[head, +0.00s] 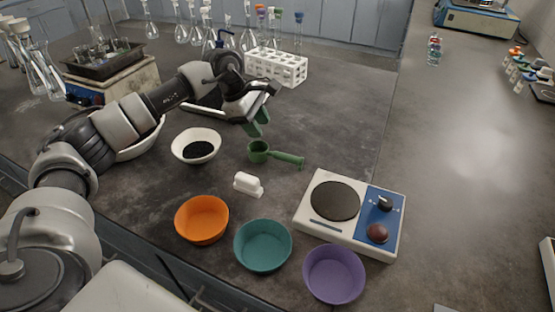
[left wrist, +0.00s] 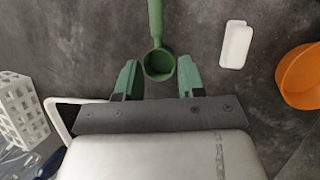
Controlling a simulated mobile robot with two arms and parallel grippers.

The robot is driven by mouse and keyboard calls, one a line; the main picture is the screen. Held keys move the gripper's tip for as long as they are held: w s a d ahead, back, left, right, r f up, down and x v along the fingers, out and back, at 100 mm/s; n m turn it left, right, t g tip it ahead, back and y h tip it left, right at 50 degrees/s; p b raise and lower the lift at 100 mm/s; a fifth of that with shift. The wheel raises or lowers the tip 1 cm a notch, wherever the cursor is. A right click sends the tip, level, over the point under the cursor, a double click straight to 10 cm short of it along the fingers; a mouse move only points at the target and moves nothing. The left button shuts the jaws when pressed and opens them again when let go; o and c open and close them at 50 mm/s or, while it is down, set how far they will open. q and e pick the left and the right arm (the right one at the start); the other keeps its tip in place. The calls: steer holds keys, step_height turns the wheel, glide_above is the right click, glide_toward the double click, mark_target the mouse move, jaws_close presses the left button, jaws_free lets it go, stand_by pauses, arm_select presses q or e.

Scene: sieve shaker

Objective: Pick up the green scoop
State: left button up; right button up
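The green scoop (head: 275,155) lies on the dark bench in the middle of the head view, its cup at the left and its handle pointing right. My left gripper (head: 257,126) is just behind and above the cup. In the left wrist view the scoop (left wrist: 157,62) has its cup near the gap between the green fingertips, with its handle pointing away. There the left gripper (left wrist: 158,80) is open, with nothing between its fingers touching them that I can see. My right gripper is not in view.
A white block (head: 248,184), orange bowl (head: 201,220), teal bowl (head: 263,245) and purple bowl (head: 334,274) stand nearer. A white bowl of dark grains (head: 196,146) is left, a hotplate-like device (head: 351,212) right, and a white rack (head: 276,67) behind.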

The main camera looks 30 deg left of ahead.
mark_target(278, 153)
arm_select(q)
steer(key=x, duration=0.6)
steer(key=shift+w+d+f, duration=0.1)
steer(key=shift+w+f, duration=0.15)
steer(key=shift+f, duration=0.05)
steer(key=p+x, duration=0.1)
steer(key=x, duration=0.4)
steer(key=shift+d+r, duration=0.15)
jaws_close()
